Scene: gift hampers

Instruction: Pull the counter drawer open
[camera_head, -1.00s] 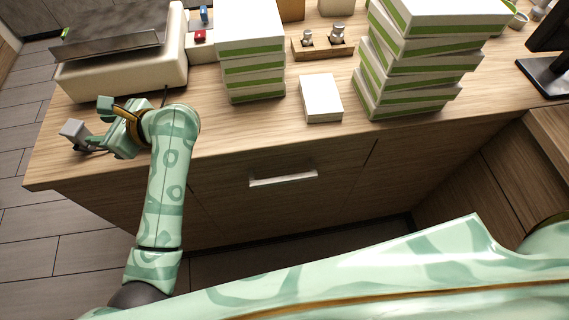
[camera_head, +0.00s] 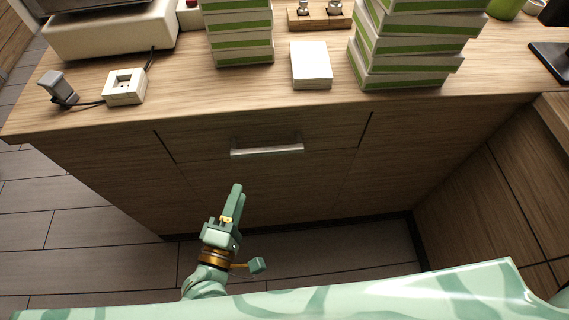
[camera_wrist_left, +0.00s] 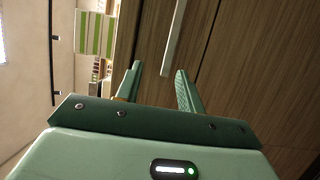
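The closed counter drawer (camera_head: 290,172) has a wood-grain front and a silver bar handle (camera_head: 267,149). My left gripper (camera_head: 236,190) is below the handle in the head view, pointing up toward the counter front, apart from the handle. In the left wrist view the handle (camera_wrist_left: 173,40) lies ahead, beyond the two fingertips of my left gripper (camera_wrist_left: 158,72). The fingers are spread with nothing between them. My right gripper is not in view.
The countertop (camera_head: 190,105) carries stacked green-and-white boxes (camera_head: 415,45), a small white box (camera_head: 311,65), a white socket block (camera_head: 125,87) and a grey plug-like piece (camera_head: 58,87). Dark floor tiles (camera_head: 60,245) lie at the left.

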